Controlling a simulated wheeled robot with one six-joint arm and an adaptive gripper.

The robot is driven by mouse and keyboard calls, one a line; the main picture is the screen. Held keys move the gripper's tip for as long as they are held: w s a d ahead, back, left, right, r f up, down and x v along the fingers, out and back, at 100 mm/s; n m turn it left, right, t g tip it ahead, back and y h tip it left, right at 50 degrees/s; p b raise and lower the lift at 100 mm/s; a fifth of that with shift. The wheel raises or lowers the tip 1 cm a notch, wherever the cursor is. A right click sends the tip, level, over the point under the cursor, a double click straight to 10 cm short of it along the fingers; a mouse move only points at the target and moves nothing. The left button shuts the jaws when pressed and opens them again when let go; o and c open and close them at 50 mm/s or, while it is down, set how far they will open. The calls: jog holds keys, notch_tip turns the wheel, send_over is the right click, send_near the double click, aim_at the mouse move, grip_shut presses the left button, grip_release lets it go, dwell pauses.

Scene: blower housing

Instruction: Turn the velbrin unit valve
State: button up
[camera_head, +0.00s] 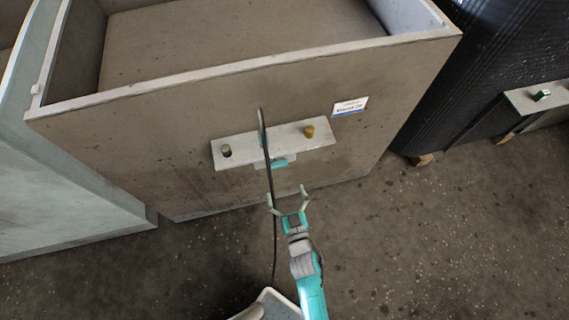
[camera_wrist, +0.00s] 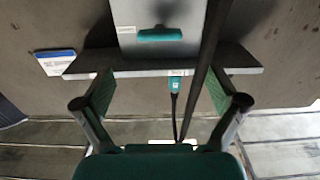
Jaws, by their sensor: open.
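The housing (camera_head: 160,150) is a large, stained grey-brown open box. Its front carries a pale ledge (camera_head: 240,155) with a dark knob (camera_head: 226,150) and a yellow knob (camera_head: 309,131). Below the ledge is a teal bar handle (camera_head: 280,162), which may be the valve; it lies crosswise on a pale plate in the wrist view (camera_wrist: 160,35). My gripper (camera_head: 287,196) is open and empty, in front of and below the handle, apart from it. In the wrist view its spread fingers (camera_wrist: 160,90) flank a teal plug (camera_wrist: 175,84) with a dark cable.
A long dark strip (camera_head: 268,165) crosses in front of the ledge, close to my gripper. A white label (camera_head: 350,106) is too small to read surely. A black ribbed unit (camera_head: 470,70) with another ledge (camera_head: 550,98) stands right. The speckled floor (camera_head: 440,240) is clear at right.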

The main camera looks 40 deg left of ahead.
aim_at(278, 167)
jog(key=x, duration=1)
jog(key=shift+w+a, duration=0.1)
jog(key=shift+w, duration=0.1)
jog(key=c, duration=1.1)
